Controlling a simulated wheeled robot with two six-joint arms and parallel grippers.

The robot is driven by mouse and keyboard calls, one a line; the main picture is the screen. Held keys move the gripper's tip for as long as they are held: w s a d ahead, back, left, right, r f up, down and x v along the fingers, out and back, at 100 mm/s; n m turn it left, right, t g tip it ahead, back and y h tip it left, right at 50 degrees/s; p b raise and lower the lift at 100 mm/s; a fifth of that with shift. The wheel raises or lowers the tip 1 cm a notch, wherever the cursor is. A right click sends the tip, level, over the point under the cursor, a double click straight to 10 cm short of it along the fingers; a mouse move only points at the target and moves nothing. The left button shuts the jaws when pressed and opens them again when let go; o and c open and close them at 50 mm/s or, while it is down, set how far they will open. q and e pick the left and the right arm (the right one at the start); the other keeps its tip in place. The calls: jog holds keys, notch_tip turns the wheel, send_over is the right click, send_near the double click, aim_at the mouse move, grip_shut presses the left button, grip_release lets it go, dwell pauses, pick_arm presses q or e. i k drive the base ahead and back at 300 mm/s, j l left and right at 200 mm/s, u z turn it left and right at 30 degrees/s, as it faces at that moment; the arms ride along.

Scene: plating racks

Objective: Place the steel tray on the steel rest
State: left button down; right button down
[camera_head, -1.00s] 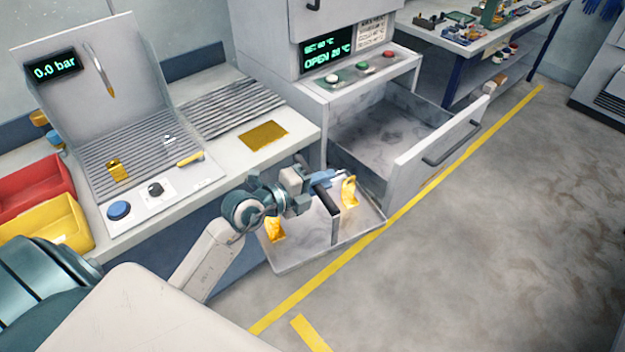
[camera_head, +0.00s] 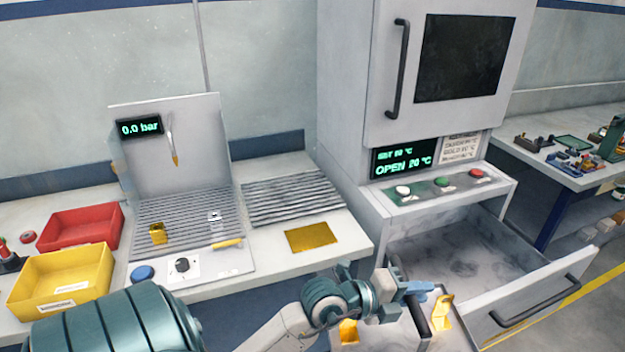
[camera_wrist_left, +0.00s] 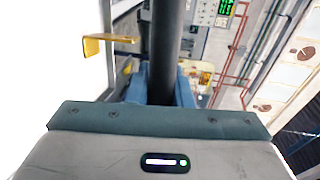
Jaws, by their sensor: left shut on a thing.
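The steel tray (camera_head: 458,341) is a pale, shallow tray with a dark handle bar and gold-coloured pieces on both sides of the bar. It hangs in front of the bench, at the bottom of the head view and partly cut off. My left gripper (camera_head: 416,288) is shut on the tray's dark handle. In the left wrist view the blue fingers (camera_wrist_left: 160,94) close around the dark bar (camera_wrist_left: 166,45). A grey ribbed surface (camera_head: 290,203) on the bench looks like the steel rest; it is empty. My right gripper is out of view.
A gold plate (camera_head: 312,237) lies at the bench's front edge. An open drawer (camera_head: 460,255) juts out under the oven (camera_head: 350,110), right of the tray. Red (camera_head: 82,228) and yellow (camera_head: 60,280) bins and a ribbed station with a gauge stand left.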

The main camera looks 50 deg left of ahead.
aim_at(290, 191)
jog(key=i+l+u, duration=0.1)
jog(key=i+u, duration=0.2)
jog(key=i+l+u, duration=0.15)
jog(key=u, duration=0.2)
jog(key=i+j+u, duration=0.1)
jog(key=i+u, duration=0.45)
jog(key=i, duration=0.45)
